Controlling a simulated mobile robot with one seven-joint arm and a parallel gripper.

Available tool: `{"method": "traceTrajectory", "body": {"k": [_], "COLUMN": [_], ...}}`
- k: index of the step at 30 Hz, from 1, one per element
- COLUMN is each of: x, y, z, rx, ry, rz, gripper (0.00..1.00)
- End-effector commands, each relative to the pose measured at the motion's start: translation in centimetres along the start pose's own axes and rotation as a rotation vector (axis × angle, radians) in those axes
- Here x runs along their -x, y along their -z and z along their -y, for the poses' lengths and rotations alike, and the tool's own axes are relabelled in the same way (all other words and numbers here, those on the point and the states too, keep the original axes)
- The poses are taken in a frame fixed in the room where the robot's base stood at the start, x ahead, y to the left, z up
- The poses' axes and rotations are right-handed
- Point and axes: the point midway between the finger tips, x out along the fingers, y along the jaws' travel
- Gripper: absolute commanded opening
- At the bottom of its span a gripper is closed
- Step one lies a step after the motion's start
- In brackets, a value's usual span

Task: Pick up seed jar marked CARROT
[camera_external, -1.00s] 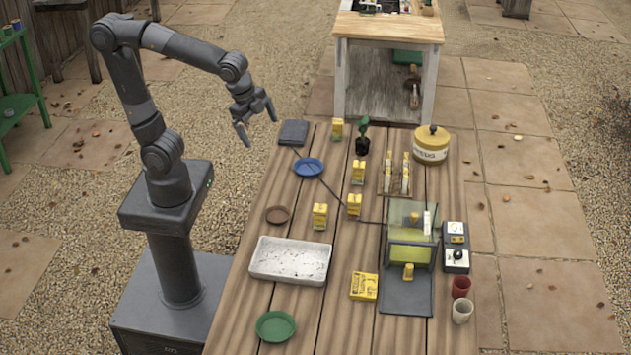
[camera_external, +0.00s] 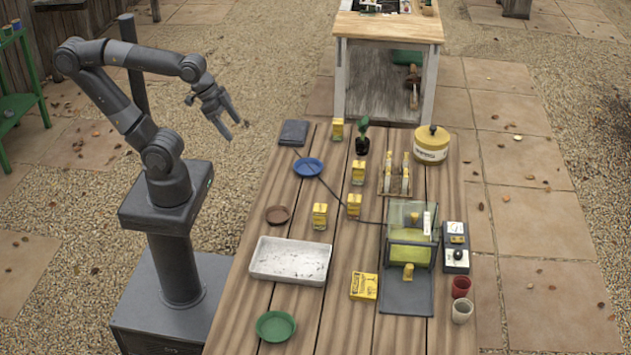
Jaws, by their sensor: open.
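Several small yellow containers, perhaps the seed jars, stand on the wooden table: one at the back (camera_external: 337,129), one in the middle (camera_external: 358,173), one just in front of it (camera_external: 354,206) and one to the left (camera_external: 320,216). Their lettering is too small to read, so I cannot tell which one is marked CARROT. My gripper (camera_external: 233,129) is open and empty, in the air left of the table's back left corner, well apart from all of them.
A white tray (camera_external: 262,275), a blue saucer (camera_external: 308,167), a green saucer (camera_external: 276,326) and a brown saucer (camera_external: 278,214) lie on the left. A big yellow tin (camera_external: 431,150), a potted seedling (camera_external: 362,145) and a clear-lidded device (camera_external: 404,300) stand further right. A dark cable crosses the table.

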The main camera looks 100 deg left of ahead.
Motion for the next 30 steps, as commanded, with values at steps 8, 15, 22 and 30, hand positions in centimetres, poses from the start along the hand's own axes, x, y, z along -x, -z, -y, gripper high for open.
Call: {"method": "traceTrajectory", "body": {"k": [8, 15, 22, 30], "x": [0.0, -0.8, -5.5, -13.2], "y": [0.0, 0.8, 4.5, 8.3], "z": [0.0, -0.2, -1.2, -3.2], "rx": [-0.001, 0.000, 0.020, 0.051], "ry": [0.000, -0.023, -0.115, -0.148], "rz": [0.000, 0.003, 0.014, 0.022], "gripper": [0.63, 0.63, 0.63, 0.63]}}
